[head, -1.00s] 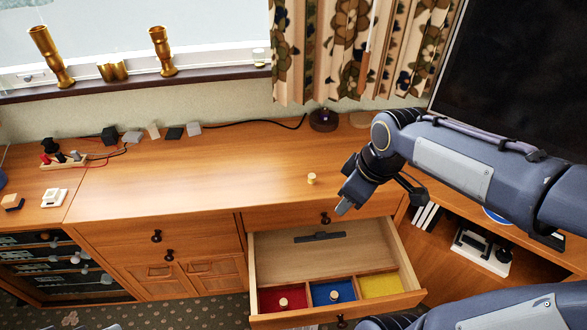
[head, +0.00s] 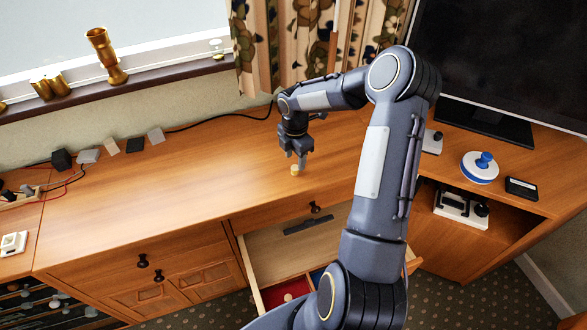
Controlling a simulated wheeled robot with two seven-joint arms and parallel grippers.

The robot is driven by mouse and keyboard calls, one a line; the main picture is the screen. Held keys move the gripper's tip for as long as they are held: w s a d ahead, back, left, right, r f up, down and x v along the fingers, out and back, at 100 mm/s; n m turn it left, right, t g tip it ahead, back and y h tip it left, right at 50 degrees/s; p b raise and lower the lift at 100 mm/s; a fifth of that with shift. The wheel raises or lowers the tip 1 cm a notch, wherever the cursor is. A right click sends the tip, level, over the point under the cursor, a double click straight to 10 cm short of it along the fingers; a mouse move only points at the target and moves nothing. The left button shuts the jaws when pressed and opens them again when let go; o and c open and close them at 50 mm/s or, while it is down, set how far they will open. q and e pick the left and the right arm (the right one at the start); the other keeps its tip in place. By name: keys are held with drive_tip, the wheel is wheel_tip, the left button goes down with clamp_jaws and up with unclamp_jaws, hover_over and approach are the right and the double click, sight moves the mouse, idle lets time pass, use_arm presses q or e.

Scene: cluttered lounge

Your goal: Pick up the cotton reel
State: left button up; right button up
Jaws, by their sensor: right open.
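The cotton reel (head: 295,170) is a small pale yellow cylinder on the wooden sideboard top, near its front edge above the open drawer. My right gripper (head: 295,160) points down right above the reel, its fingers open. The fingertips are at or just above the reel's top; I cannot tell whether they touch it. My left gripper is not in view.
An open drawer (head: 258,285) with coloured compartments juts out below, partly hidden by my right arm. Small blocks (head: 110,146) and a cable lie along the wall. A blue and white round object (head: 480,168) and a dark television (head: 500,60) stand at right. The sideboard's middle is clear.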

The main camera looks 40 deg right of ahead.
sight(295, 167)
wheel_tip(295, 167, down, 4)
drive_tip(key=shift+r, duration=0.2)
drive_tip(key=shift+s, duration=0.1)
clamp_jaws()
drive_tip(key=shift+r, duration=0.1)
